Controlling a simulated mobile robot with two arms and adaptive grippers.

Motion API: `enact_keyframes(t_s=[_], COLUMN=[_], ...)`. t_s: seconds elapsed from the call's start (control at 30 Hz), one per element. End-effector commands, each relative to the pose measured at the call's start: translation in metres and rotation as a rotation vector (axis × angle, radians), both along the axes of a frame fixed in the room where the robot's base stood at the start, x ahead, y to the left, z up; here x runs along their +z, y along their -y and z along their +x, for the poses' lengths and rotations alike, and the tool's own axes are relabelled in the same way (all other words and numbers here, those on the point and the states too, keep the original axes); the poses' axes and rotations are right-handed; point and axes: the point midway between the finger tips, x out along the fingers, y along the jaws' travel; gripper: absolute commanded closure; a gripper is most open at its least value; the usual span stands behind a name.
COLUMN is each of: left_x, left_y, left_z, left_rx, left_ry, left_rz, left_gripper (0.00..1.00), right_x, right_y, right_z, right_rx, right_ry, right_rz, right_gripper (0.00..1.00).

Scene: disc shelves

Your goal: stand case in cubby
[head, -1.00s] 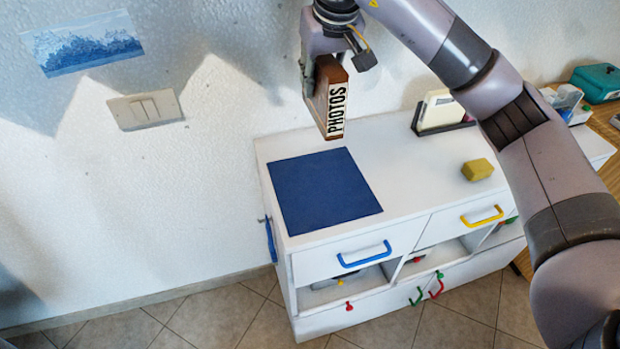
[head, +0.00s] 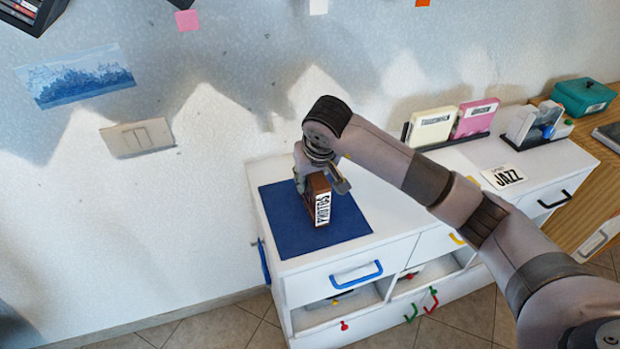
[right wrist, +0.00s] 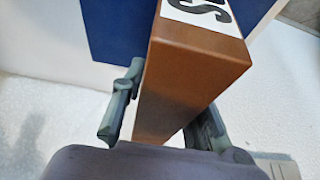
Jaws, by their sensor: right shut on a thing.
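The case is a brown block with a white label reading PHOTOS. In the head view the case (head: 319,205) is upright over the blue mat (head: 285,232) on the white cabinet's top. I cannot tell whether its lower end touches the mat. My right gripper (head: 320,178) is shut on its upper part from above. In the right wrist view the case (right wrist: 192,75) lies between the two fingers. The open cubbies sit under the drawers; the left cubby (head: 318,315) holds something dark, partly hidden. My left gripper is not in view.
The white cabinet (head: 265,195) stands against the wall. A yellowish case (head: 432,127) and a pink case (head: 474,118) stand in a dark rack at the back. A JAZZ card (head: 503,177) lies right. A blue drawer handle (head: 356,275) sticks out above the left cubby.

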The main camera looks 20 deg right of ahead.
Motion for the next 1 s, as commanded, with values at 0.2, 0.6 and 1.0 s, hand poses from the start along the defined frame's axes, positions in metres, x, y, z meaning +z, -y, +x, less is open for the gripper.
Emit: enact_keyframes(t_s=[0.2, 0.6, 1.0], left_x=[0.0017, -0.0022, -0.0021], left_y=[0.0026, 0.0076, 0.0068], left_z=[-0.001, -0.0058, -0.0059], left_rx=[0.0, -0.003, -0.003], left_ry=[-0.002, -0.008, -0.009], left_rz=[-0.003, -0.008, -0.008], left_gripper=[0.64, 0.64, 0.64], right_x=[-0.0101, -0.0133, -0.0132], right_y=[0.0005, 0.0004, 0.0005], right_z=[0.0007, 0.0002, 0.0002], right_rx=[0.0, 0.0, 0.0], right_ry=[0.003, 0.001, 0.001], right_rz=[0.0, 0.0, -0.001], right_gripper=[1.0, 0.65, 0.52])
